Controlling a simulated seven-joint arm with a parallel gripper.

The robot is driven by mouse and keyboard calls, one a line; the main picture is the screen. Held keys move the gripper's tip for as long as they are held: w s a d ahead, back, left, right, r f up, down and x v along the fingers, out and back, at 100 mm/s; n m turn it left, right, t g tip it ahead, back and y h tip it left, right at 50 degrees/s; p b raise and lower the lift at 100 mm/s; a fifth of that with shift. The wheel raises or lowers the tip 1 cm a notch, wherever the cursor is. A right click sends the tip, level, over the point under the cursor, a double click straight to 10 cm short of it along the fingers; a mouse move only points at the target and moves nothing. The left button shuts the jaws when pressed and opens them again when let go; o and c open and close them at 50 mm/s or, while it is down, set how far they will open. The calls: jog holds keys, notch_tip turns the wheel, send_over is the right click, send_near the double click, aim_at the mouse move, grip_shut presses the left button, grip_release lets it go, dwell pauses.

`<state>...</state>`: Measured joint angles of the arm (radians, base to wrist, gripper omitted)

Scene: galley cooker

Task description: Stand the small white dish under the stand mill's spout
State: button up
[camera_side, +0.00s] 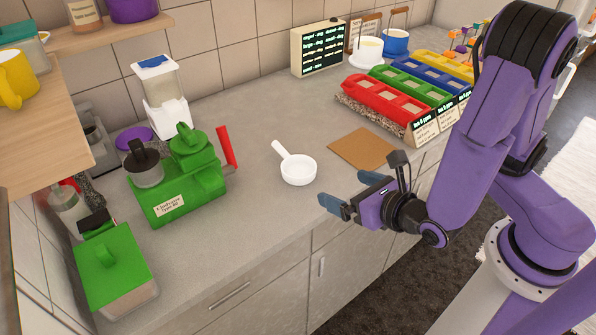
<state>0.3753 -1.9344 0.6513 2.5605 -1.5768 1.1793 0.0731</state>
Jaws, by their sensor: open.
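A small white dish (298,170) with a straight handle stands upright on the grey counter, its handle pointing up and left. A green machine (185,185) with a front label and a raised red lever stands to its left. A white appliance (161,100) with a clear upper part and blue top stands behind the green machine. I cannot tell for sure which of the two is the stand mill, and no spout shows clearly. My gripper (353,191) is open and empty, right of the dish near the counter's front edge, its blue fingers pointing left, apart from the dish.
A brown mat (361,149) lies right of the dish. Red, green, blue and yellow racks (390,102) stand at the back right. A green-lidded box (115,268) is at the front left. The counter between the dish and green machine is clear.

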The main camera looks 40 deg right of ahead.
send_near(290, 163)
jog(key=shift+x, duration=2.55)
jog(key=c, duration=0.9)
